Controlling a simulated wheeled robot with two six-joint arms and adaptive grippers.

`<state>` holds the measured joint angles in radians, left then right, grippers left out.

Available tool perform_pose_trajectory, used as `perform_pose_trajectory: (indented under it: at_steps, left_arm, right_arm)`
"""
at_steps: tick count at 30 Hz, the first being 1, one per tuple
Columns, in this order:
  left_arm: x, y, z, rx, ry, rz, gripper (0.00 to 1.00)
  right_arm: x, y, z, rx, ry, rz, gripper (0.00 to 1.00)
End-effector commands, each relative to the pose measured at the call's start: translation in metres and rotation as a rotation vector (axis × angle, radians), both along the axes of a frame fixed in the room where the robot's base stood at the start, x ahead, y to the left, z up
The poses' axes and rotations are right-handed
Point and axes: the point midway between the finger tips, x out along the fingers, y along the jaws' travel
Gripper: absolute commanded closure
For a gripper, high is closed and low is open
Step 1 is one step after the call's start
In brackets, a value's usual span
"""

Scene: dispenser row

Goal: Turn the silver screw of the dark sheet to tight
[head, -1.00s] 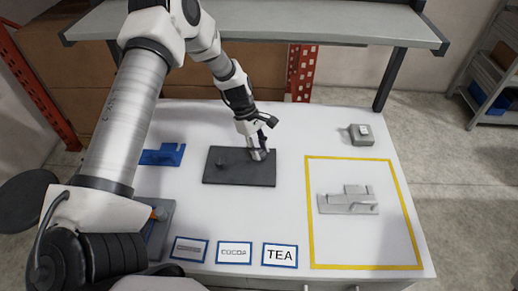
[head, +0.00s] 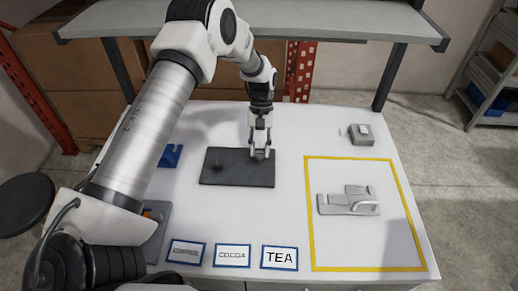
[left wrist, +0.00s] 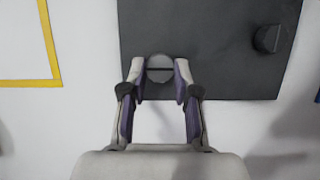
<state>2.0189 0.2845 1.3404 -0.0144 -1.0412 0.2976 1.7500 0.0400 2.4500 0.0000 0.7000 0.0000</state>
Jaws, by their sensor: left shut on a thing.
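The dark sheet (head: 236,178) lies flat on the white table, left of the yellow outline. The silver screw (left wrist: 160,68) is a round grey head with a dark slot across it, near one edge of the sheet; in the left wrist view the slot runs sideways. My left gripper (left wrist: 158,72) points down over the sheet with its two fingers on either side of the screw head, shut on it. In the head view the gripper (head: 260,154) mostly hides the screw. A second, darker knob (left wrist: 270,38) stands towards the sheet's other end. My right gripper is not in view.
A grey bracket-like part (head: 348,201) lies inside the yellow outline. A small grey box (head: 361,135) stands at the back right. A blue part (head: 171,156) is partly behind my arm. Cards, including COCOA (head: 232,255) and TEA (head: 279,258), lie along the front. A shelf (head: 330,28) overhangs the back.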

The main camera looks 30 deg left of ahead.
Motion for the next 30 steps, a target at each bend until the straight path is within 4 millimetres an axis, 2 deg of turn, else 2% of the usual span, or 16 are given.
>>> perform_pose_trajectory:
  at_steps: [30]
  left_arm:
    - [0.0024,-0.0080,0.0042,0.004,-0.004,-0.968,1.00]
  right_arm:
    - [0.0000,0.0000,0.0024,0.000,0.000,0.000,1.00]
